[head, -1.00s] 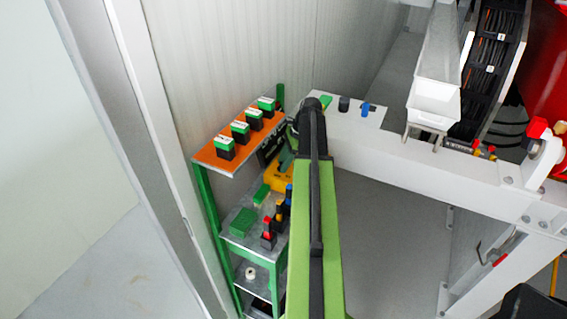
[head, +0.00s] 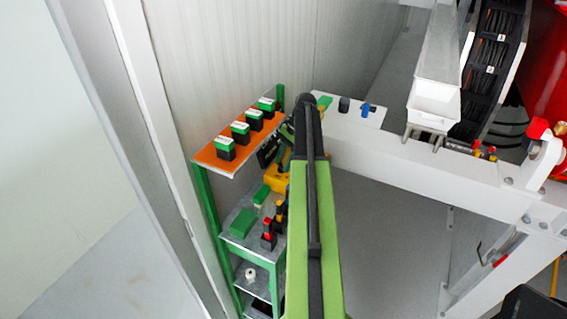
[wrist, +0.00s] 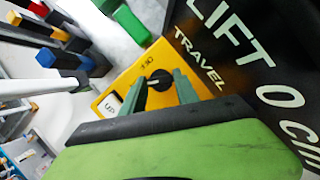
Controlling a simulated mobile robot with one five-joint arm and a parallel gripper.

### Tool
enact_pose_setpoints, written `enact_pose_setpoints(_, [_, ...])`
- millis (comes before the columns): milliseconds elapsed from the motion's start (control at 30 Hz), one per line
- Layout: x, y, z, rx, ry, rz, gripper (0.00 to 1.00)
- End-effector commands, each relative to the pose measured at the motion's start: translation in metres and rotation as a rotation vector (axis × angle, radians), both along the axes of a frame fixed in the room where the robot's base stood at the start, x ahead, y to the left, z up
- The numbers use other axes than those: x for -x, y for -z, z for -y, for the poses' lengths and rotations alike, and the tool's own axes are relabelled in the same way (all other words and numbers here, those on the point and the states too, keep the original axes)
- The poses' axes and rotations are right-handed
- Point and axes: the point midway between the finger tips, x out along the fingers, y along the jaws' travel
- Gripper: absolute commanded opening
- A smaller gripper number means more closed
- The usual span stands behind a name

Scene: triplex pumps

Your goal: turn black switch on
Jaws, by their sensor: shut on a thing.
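The black switch (wrist: 160,79) is a round knob on the face of a yellow box (wrist: 133,82) in the wrist view. The yellow box also shows in the head view (head: 276,178), on the green shelf unit, partly hidden by my arm. My gripper (wrist: 161,84) has its two green fingers on either side of the knob, shut on it. In the head view the fingers are mostly hidden behind my arm, and the knob cannot be made out.
A black panel lettered "LIFT" and "TRAVEL" (wrist: 230,40) is close beside the yellow box. Several green-topped black blocks stand on the orange shelf (head: 208,155). Red, yellow and blue-topped pieces stand near the box. A white beam (head: 400,155) runs to the right.

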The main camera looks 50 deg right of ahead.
Motion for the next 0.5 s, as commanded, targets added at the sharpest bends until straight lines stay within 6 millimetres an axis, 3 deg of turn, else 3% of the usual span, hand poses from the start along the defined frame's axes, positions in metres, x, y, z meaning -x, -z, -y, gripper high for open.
enact_pose_setpoints(167, [0.0023,0.0005,-0.0019,-0.004,-0.004,-0.006,0.00])
enact_pose_setpoints(200, [0.0023,0.0005,-0.0019,-0.003,-0.003,-0.007,0.39])
enact_pose_setpoints(367, [0.0016,0.0005,-0.0014,-0.002,-0.002,-0.004,0.58])
enact_pose_setpoints(500, [0.0011,0.0003,-0.0009,-0.002,-0.001,-0.002,0.58])
